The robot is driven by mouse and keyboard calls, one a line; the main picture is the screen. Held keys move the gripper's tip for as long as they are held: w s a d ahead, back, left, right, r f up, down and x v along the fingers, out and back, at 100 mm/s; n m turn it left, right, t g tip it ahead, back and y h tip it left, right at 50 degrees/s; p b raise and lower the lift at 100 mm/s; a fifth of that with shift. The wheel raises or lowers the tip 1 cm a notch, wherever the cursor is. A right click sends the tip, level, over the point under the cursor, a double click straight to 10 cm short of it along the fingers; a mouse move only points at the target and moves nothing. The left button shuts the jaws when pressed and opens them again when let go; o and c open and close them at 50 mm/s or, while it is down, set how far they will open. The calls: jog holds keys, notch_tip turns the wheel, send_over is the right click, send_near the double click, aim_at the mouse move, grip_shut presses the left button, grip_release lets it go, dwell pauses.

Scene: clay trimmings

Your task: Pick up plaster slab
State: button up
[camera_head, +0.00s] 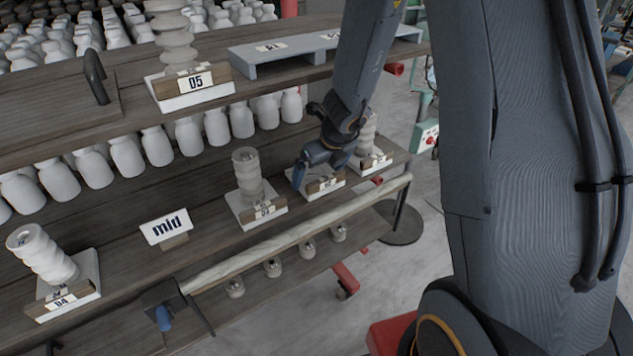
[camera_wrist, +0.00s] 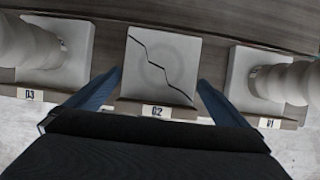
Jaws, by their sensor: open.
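A square white plaster slab (camera_wrist: 160,62) with a dark jagged crack across it sits behind the label 02 in the wrist view. It bears no column, only a faint round mark. My gripper (camera_wrist: 160,78) is open, with one blue finger on each side of the slab's near part and nothing held. Whether the fingers touch the slab I cannot tell. In the head view my gripper (camera_head: 316,168) is low over the shelf at the 02 spot and hides most of that slab.
Slabs bearing ribbed columns flank it: 03 (camera_wrist: 30,75) on the left and 01 (camera_wrist: 258,100) on the right. A pale rail (camera_head: 300,238) runs along the shelf front. The upper shelf (camera_head: 290,75) overhangs behind, close to my arm. A "mid" sign (camera_head: 166,226) stands left.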

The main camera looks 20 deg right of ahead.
jog(key=shift+w+f, duration=0.1)
jog(key=shift+f, duration=0.2)
jog(key=c, duration=1)
jog(key=shift+r+p, duration=0.3)
jog(key=shift+r+p, duration=0.5)
jog(key=shift+p, duration=0.1)
